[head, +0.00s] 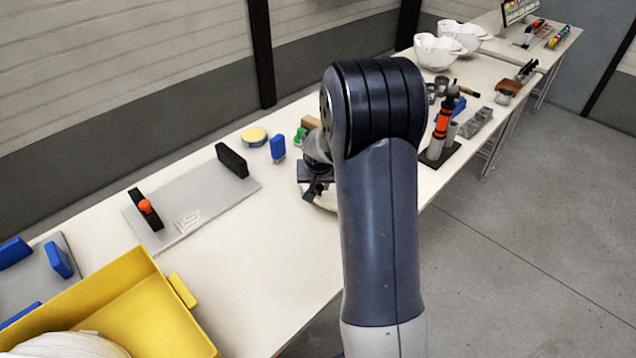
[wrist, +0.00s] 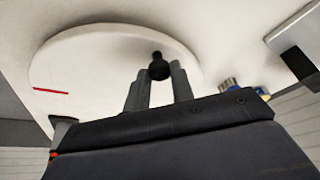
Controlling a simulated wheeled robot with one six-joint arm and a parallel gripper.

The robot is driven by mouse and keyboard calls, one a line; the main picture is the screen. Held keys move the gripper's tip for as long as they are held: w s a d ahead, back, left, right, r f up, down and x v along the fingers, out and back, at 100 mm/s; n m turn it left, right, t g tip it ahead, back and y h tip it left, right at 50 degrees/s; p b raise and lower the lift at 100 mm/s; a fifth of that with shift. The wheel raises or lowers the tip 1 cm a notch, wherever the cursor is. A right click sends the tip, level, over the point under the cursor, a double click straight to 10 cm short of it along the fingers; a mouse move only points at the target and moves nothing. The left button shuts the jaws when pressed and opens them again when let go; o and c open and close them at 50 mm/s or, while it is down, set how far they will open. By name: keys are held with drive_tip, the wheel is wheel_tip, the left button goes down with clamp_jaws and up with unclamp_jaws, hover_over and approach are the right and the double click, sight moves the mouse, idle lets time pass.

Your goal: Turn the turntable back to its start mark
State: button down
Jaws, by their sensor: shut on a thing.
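The turntable (wrist: 85,65) is a round white disc in the wrist view, with a short red line (wrist: 50,91) near its left edge. A black knob (wrist: 158,68) stands on the disc. My gripper (wrist: 160,78) has its two grey fingers on either side of the knob and is shut on it. In the head view my gripper (head: 316,182) is low at the table, left of my arm. Only a sliver of the turntable (head: 327,202) shows there; my arm and gripper hide the rest. I cannot make out a separate start mark on the table.
Left of my gripper are a blue block (head: 278,147), a yellow round thing (head: 254,136) and a grey plate (head: 195,200) with black uprights. A yellow bin (head: 178,318) is at the front left. An orange-black tool (head: 442,125) stands right of my arm.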

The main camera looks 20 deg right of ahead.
drive_tip(key=c, duration=1.2)
unclamp_jaws()
drive_tip(key=shift+c, duration=0.2)
drive_tip(key=v, duration=1)
drive_tip(key=shift+s+r+b, duration=0.25)
drive_tip(key=shift+r+b, duration=0.05)
drive_tip(key=x, duration=1)
drive_tip(key=shift+w+p, duration=0.15)
drive_tip(key=shift+p, duration=0.15)
drive_tip(key=shift+w+f, duration=0.1)
drive_tip(key=shift+f, duration=0.25)
drive_tip(key=shift+w, duration=0.15)
